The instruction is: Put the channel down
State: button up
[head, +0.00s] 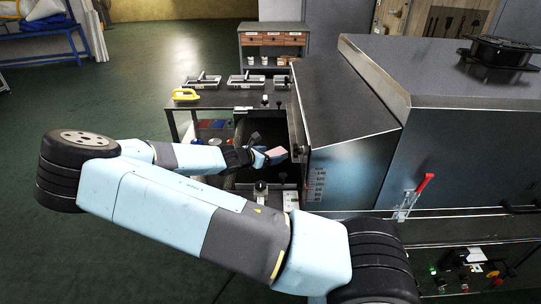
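My arm reaches across to the front opening of the large grey metal dryer (345,105). My gripper (268,156) is beside that opening, above the dark space between the table and the machine. A small pinkish piece (277,155) shows at the gripper's end, close to the dryer's edge. I cannot tell whether it is held or is part of something behind. The gripper is small and partly hidden by its own wrist, so its fingers cannot be read. No thing can be clearly made out as the channel.
A red-handled lever (424,184) stands up on the dryer's near side. A drawer bench (273,40) stands behind. Green floor is clear at left.

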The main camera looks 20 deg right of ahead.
jog(key=v, duration=1.1)
jog(key=shift+s+a+r, duration=0.15)
jog(key=shift+s+a, duration=0.1)
jog(key=shift+a, duration=0.05)
jog(key=shift+s+d+m+g, duration=0.3)
jog(key=shift+s+d+m, duration=0.1)
jog(key=shift+m, duration=0.1)
jog(key=s+d+m+g+y, duration=0.1)
jog(key=m, duration=0.1)
jog(key=s+d+r+m+g+y, duration=0.1)
jog(key=m, duration=0.1)
jog(key=s+d+r+m+g+y, duration=0.1)
jog(key=s, duration=0.1)
jog(key=shift+d+m+g, duration=0.3)
jog(key=shift+m, duration=0.1)
jog(key=s+d+r+m+t+y, duration=0.2)
jog(key=s+r+m+y, duration=0.2)
jog(key=s+r+m, duration=0.4)
jog(key=s+d+r+m+t+y, duration=0.1)
jog(key=s+r+m+y, duration=0.4)
jog(key=s+r, duration=1.2)
notch_tip(320, 180, up, 5)
jog(key=m, duration=0.3)
jog(key=shift+d+m+t, duration=0.3)
jog(key=shift+d+t, duration=0.1)
